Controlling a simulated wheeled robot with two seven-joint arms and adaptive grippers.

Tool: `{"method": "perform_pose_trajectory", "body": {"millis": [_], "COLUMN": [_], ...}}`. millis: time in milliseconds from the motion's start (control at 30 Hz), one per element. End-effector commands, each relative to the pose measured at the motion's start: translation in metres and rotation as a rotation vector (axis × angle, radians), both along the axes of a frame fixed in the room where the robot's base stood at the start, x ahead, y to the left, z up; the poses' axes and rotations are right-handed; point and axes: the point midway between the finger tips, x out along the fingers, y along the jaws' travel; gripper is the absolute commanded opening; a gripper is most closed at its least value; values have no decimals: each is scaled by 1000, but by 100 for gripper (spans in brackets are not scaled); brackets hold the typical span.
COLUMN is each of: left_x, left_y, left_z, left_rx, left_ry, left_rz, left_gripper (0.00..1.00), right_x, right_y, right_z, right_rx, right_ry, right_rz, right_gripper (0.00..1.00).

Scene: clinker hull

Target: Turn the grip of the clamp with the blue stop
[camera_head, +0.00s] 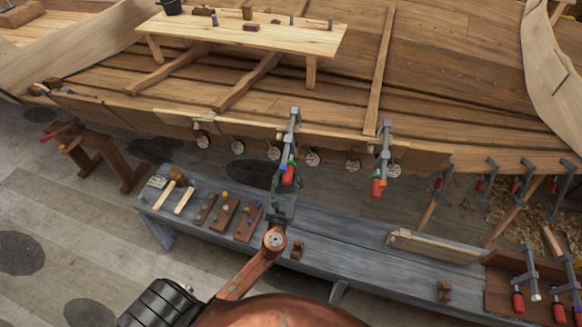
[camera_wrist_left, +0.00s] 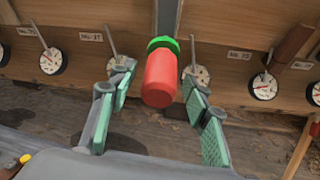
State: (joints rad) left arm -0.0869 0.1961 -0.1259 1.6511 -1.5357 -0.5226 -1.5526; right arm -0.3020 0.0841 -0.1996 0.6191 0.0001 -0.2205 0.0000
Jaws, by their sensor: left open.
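A grey bar clamp (camera_head: 293,130) hangs on the hull's plank edge, with a red grip (camera_head: 288,177) at its lower end. A small blue spot shows beside that grip; I cannot tell for sure that it is the stop. In the left wrist view the red grip (camera_wrist_left: 160,79) hangs under a green collar (camera_wrist_left: 163,44). My left gripper (camera_head: 285,194) is open just below the grip. In the wrist view its green-padded fingers (camera_wrist_left: 157,100) stand either side of the grip with gaps, not touching it. A second red-gripped clamp (camera_head: 384,155) hangs to the right. My right gripper is not in view.
Round dials (camera_head: 312,158) hang in a row along the plank edge near the clamps. A grey bench (camera_head: 345,240) below holds mallets (camera_head: 176,176), small wooden racks (camera_head: 224,213) and a board (camera_head: 433,246). More clamps (camera_head: 520,175) hang at the right.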

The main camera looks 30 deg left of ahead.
Motion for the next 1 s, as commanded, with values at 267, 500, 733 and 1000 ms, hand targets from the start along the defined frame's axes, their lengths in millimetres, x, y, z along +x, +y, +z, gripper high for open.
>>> {"method": "perform_pose_trajectory", "body": {"millis": [267,500,733,1000], "left_x": [40,52,52,52], "left_y": [16,21,20,20], "left_z": [-1,-1,-1,-1], "left_rx": [-3,-4,-5,-6], "left_ry": [-1,0,1,0], "left_rz": [0,-3,-3,-4], "left_gripper": [44,44,43,24], "right_x": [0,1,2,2], "right_y": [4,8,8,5], "right_z": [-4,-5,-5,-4], "right_rx": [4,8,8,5], "right_ry": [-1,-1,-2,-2], "right_rz": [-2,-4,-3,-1], "right_gripper": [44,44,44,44]}}
